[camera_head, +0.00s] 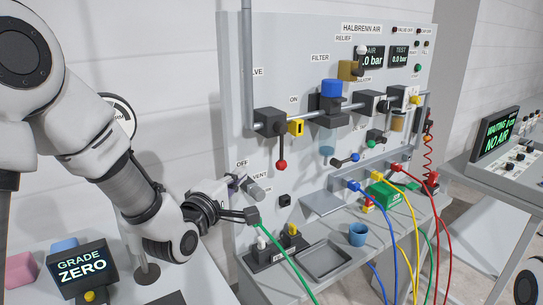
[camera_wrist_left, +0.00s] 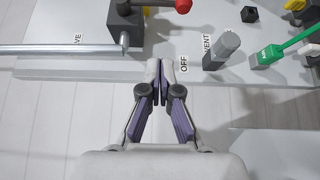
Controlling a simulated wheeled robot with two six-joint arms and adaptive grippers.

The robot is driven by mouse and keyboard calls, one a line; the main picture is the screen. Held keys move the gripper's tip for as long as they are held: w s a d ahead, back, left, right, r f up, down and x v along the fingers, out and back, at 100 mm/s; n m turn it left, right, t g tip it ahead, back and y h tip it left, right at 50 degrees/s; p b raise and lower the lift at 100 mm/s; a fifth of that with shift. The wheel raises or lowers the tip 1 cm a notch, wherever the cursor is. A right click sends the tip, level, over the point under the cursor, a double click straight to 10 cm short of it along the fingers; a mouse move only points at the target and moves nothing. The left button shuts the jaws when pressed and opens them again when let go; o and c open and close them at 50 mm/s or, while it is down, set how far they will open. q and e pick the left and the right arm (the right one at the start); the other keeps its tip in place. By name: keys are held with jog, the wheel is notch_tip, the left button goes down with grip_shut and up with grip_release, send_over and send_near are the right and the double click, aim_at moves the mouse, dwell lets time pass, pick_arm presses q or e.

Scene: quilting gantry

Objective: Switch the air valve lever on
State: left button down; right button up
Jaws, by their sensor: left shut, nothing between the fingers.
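The air valve (camera_head: 268,122) is a dark block on the pipe at the panel's left. Its lever ends in a red knob (camera_head: 281,164) and hangs down; the red knob also shows at the top of the left wrist view (camera_wrist_left: 183,5). An ON label (camera_head: 294,99) is above the valve and an OFF label (camera_head: 242,163) is lower left. My left gripper (camera_head: 236,182) is shut and empty, below and left of the knob, apart from it. In the left wrist view its closed fingertips (camera_wrist_left: 160,68) are beside the OFF label. My right gripper is not in view.
A grey vent cylinder (camera_head: 256,192) and a green hose connector (camera_head: 252,215) are close to the left gripper. A yellow part (camera_head: 296,127) sits beside the valve. A bench with a tray (camera_head: 325,260) and blue cup (camera_head: 358,234) is below. A screen (camera_head: 497,134) reads NO AIR.

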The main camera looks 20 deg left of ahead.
pick_arm(q)
jog(key=p, duration=0.3)
send_near(282, 149)
jog(key=w+a, duration=0.3)
jog(key=a, duration=0.1)
jog(key=w+d, duration=0.1)
jog(key=w+d+p, duration=0.1)
jog(key=w+d+f, duration=0.1)
jog(key=w, duration=0.1)
jog(key=shift+f, duration=0.15)
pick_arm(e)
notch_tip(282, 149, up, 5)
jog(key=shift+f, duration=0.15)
pick_arm(q)
jog(key=shift+w+f, duration=0.1)
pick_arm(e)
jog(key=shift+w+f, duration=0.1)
